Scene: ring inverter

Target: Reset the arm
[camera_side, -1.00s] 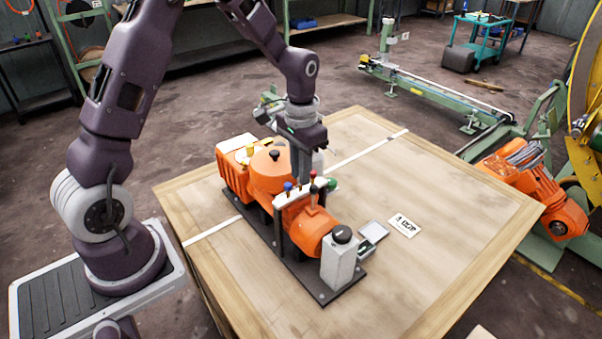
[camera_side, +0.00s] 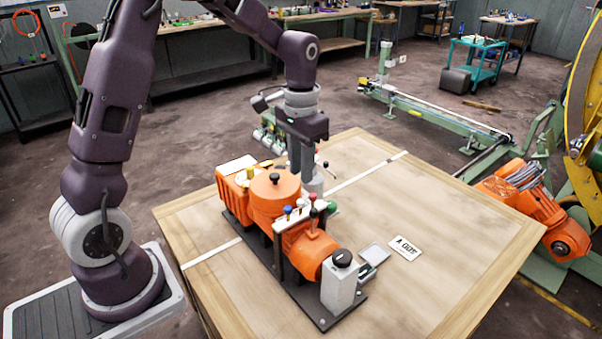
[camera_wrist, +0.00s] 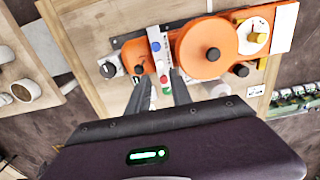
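My gripper (camera_side: 302,165) points down above the orange machine (camera_side: 275,197) in the side view, with its fingers apart from the machine as far as I can tell. In the wrist view the two fingers of my gripper (camera_wrist: 160,77) are spread with a gap between them and nothing held. The orange machine (camera_wrist: 204,48) lies beyond the fingertips there. A white bar (camera_wrist: 157,36) with blue, red and green knobs shows between and past the fingers. A grey block with a black knob (camera_side: 342,280) stands at the machine's front end.
The machine sits on a dark base plate on a wooden table (camera_side: 440,250). The table's right side is mostly clear. An orange robot arm (camera_side: 535,215) stands beyond the right edge.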

